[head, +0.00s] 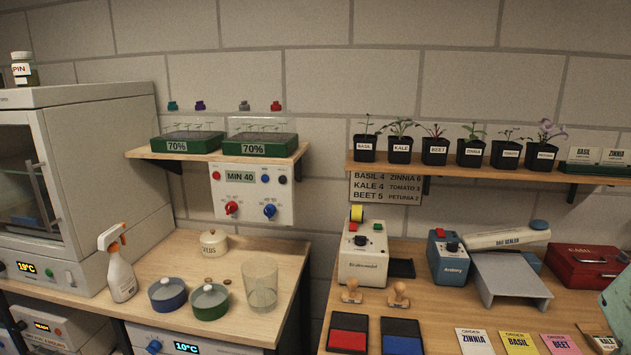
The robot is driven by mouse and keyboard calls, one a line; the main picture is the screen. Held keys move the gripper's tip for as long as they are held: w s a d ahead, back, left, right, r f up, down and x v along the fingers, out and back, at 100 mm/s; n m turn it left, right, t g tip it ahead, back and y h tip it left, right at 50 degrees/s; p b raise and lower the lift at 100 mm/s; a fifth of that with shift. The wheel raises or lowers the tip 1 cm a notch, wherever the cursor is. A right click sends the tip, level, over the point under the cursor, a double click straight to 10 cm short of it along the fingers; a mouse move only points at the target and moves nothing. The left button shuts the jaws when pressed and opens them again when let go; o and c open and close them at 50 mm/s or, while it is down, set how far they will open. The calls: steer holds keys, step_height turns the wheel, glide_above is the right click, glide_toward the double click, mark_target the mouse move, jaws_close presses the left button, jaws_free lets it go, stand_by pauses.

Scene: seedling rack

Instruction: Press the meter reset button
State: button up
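A white wall panel (250,191) hangs below the left shelf. Its display (241,176) reads "MIN 40". A small red button (216,174) sits left of the display, and a blue button (266,178) and a dark button (282,179) sit to its right. Below are a red knob (231,208) and a blue knob (269,210). The small labels are too fine to read, so I cannot tell which button is the meter reset or whether this panel is the meter. My gripper is not in view.
Lidded trays marked 70% stand on the left shelf (290,157) above the panel. Below, a spray bottle (119,265), lidded bowls and a clear beaker (261,287) stand on the bench. Label machines, stamps and order cards crowd the right bench. The wall before the panel looks clear.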

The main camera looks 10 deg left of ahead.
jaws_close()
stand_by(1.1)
